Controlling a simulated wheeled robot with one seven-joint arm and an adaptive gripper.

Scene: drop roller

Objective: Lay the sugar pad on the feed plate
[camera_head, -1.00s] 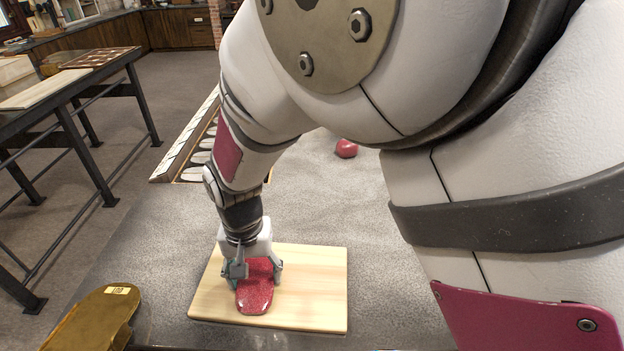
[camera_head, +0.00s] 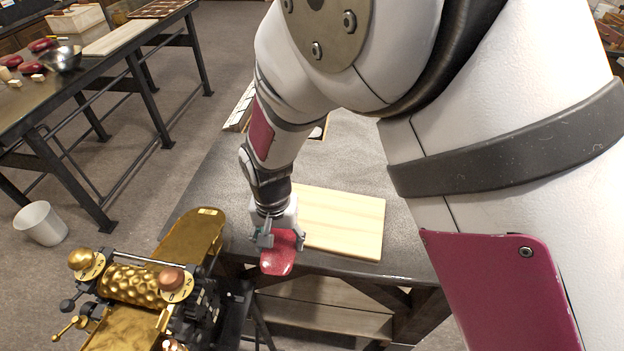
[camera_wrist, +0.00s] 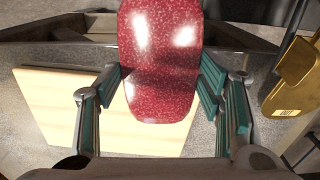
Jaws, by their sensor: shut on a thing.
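The sugar pad (camera_head: 278,254) is red, glossy and speckled with a rounded end. My gripper (camera_head: 283,240) is shut on it and holds it out past the near edge of the table, beside the wooden board's left front corner. In the wrist view the pad (camera_wrist: 160,60) sits between the two teal-lined fingers (camera_wrist: 163,85). The brass drop roller machine stands at the lower left, with a dimpled roller (camera_head: 140,284). A flat golden plate (camera_head: 195,235) with a rounded end, which looks like the feed plate, lies behind the roller, left of my gripper and apart from the pad.
The pale wooden board (camera_head: 345,222) lies bare on the grey table (camera_head: 222,180). Brass knobs (camera_head: 82,259) and handles stick out around the roller. A white bucket (camera_head: 41,223) stands on the floor at left. A side bench (camera_head: 105,70) at upper left holds a metal bowl and several red pieces.

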